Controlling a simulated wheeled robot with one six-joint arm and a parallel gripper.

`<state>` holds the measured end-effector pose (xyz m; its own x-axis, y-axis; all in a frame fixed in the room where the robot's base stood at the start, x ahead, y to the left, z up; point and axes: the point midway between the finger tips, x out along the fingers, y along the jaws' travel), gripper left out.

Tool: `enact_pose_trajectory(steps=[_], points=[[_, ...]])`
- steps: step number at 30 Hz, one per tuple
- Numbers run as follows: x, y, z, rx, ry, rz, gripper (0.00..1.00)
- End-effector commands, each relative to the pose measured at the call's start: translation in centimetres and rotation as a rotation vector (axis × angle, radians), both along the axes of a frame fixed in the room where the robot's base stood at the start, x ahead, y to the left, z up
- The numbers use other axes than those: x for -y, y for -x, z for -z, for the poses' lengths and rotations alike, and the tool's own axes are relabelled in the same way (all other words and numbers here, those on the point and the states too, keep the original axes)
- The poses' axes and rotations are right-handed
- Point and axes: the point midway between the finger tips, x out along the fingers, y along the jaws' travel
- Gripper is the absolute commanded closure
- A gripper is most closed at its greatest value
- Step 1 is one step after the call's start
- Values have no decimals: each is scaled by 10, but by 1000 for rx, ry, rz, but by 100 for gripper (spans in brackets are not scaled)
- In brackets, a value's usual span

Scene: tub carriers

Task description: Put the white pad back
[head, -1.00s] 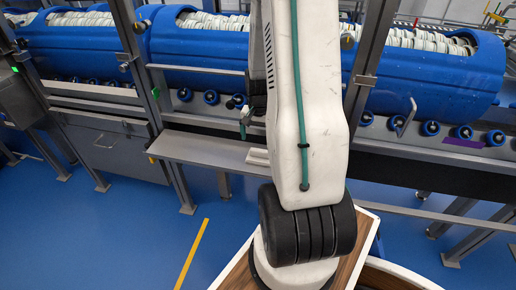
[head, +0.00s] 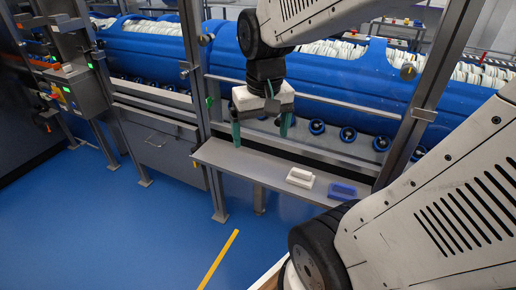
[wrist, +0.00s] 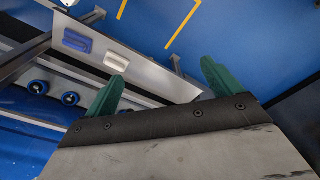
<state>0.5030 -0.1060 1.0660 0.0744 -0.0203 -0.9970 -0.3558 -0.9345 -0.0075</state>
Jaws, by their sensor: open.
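The white pad (head: 300,178) lies on a grey metal shelf (head: 245,163) in front of the blue tubs. In the wrist view the white pad (wrist: 116,62) is on the same shelf, beyond my left fingertip. A blue pad (head: 342,191) lies to its right in the head view, and it also shows in the wrist view (wrist: 77,41). My gripper (head: 260,133) is open and empty, with its green fingers pointing down above the shelf, left of the white pad. In the wrist view the two fingers of my gripper (wrist: 163,85) are spread apart with nothing between them.
Blue tubs (head: 345,78) filled with white pieces stand behind the shelf, above a row of blue rollers (head: 348,134). Metal posts (head: 198,90) rise at the shelf's left and right. The blue floor (head: 120,225) at front left is clear, with a yellow line (head: 218,260).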

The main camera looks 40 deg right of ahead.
Motion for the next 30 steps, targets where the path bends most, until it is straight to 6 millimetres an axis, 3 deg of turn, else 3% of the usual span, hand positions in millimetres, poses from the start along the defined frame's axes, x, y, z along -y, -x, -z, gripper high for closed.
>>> enact_pose_trajectory(steps=[3,10,30], points=[[-35,34,-20,24,11,-163,9],[-71,78,-32,35,17,-340,9],[-75,83,-33,35,17,-361,9]])
